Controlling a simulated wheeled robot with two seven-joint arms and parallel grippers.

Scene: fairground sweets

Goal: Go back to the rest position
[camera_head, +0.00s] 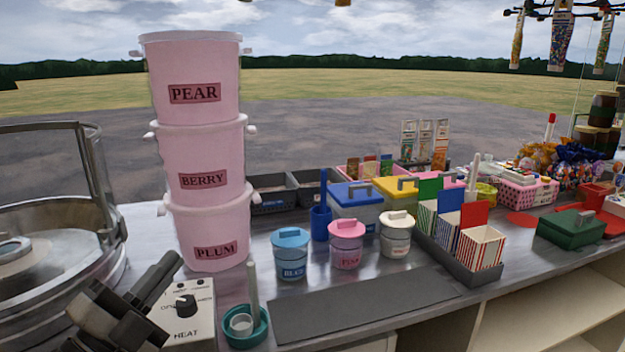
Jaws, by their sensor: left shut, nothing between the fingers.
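My left gripper (158,280) is at the lower left, dark and angled up to the right, in front of the white control box. It is shut and holds nothing. It is apart from the stacked pink tubs behind it. My right gripper is not in view.
Three stacked pink tubs (201,133) stand behind the control box (190,315). A clear-walled round machine (60,220) is at the left. A teal dish (246,330), lidded jars (291,254) and a tray of striped boxes (480,248) stand on the counter. A dark mat (360,305) lies bare in front.

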